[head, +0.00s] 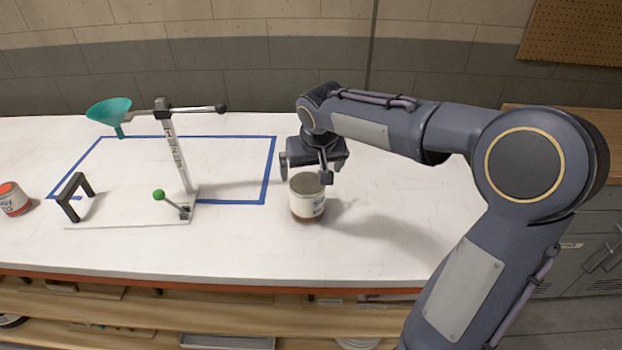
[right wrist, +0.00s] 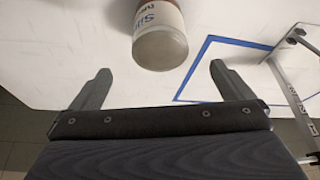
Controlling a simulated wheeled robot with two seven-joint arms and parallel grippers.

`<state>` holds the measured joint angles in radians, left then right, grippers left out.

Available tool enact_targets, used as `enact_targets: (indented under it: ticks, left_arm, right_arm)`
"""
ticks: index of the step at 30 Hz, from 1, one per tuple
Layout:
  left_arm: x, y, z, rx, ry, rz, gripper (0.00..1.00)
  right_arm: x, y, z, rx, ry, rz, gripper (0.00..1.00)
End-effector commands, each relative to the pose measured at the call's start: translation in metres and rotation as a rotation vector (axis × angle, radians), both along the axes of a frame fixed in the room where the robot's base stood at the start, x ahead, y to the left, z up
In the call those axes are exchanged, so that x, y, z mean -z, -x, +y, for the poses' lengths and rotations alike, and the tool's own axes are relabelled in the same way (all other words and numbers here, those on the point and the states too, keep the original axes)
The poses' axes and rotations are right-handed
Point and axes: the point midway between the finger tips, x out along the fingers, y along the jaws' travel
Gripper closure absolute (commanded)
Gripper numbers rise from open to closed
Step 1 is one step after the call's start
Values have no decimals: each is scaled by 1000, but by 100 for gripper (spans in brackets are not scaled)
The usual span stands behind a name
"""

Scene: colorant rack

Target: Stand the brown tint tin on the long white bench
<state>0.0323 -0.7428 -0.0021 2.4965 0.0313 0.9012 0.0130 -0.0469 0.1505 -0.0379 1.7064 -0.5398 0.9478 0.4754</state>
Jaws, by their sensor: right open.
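The brown tint tin (head: 307,205) stands upright on the long white bench (head: 370,255), right of the blue tape outline. It has a grey-brown top, a white label and a brown band at its foot. My right gripper (head: 305,170) is open just above and behind the tin's top, with nothing held. In the right wrist view the tin (right wrist: 160,45) shows at the top of the picture, centred between and beyond the two spread fingers (right wrist: 160,72), apart from both. My left gripper is not in view.
A dispensing stand (head: 172,150) with a teal funnel (head: 109,112) and a green-knobbed lever (head: 159,195) stands left of the tin. A tin with a red top (head: 13,198) is at the far left. The bench right of the tin is clear.

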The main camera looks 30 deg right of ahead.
Motion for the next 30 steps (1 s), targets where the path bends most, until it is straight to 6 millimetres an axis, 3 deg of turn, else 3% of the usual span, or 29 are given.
enact_targets:
  ticks: [2, 5, 12, 15, 18, 22, 30]
  left_arm:
    - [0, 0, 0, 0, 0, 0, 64]
    - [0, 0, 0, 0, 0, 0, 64]
    - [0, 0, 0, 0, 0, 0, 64]
    - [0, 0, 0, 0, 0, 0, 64]
    - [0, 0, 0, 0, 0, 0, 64]
    - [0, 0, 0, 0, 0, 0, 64]
    - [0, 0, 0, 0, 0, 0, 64]
  right_arm:
    - [-5, 8, 1, -3, -7, -2, 0]
    - [-11, 35, 5, -20, -47, -8, 0]
    - [-4, 160, 44, -119, -226, -57, 0]
    - [8, 202, 65, -161, -288, -88, 0]
    - [21, 230, 82, -191, -333, -116, 0]
    - [31, 248, 95, -212, -364, -136, 0]
    - [34, 251, 98, -216, -370, -139, 0]
